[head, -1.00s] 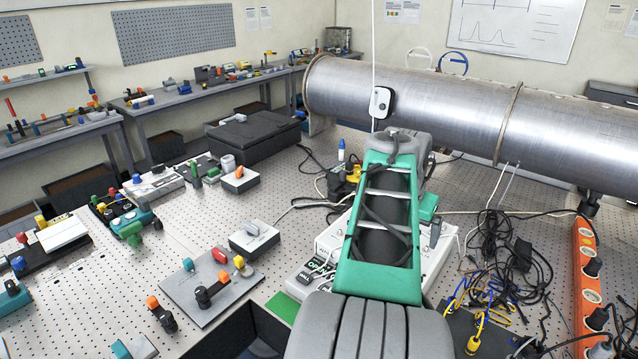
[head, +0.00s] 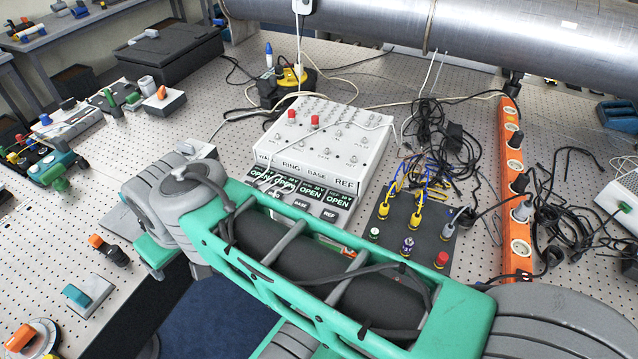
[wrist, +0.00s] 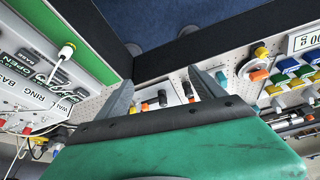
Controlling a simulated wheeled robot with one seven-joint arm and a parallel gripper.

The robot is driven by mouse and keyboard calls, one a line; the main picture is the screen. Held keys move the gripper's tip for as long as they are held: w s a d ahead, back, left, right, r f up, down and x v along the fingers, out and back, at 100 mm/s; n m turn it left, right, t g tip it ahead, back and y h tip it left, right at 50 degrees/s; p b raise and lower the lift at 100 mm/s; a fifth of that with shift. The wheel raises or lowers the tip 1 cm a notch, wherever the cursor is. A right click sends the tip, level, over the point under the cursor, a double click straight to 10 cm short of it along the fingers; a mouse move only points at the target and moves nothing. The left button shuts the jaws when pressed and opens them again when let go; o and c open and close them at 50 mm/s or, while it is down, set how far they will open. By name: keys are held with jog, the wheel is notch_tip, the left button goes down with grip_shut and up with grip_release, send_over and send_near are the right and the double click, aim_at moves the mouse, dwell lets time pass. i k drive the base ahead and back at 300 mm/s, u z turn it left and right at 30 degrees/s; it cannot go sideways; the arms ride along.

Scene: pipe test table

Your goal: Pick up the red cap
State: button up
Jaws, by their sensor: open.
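Two other small red knobs (head: 303,117) stand on the white control box (head: 335,137) farther back. My gripper (wrist: 162,80) shows in the wrist view with its two fingers spread wide and nothing between them. It points toward the table's edge and the blue floor, away from the dark plate.
Yellow clips with cables (head: 395,190) stand on the dark plate's back part. An orange power strip (head: 512,190) and tangled black cables lie to its right. A large steel pipe (head: 480,40) spans the back.

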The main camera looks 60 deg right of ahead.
aim_at(441, 259)
jog(key=z, duration=0.35)
jog(key=k, duration=0.95)
jog(key=u, duration=0.4)
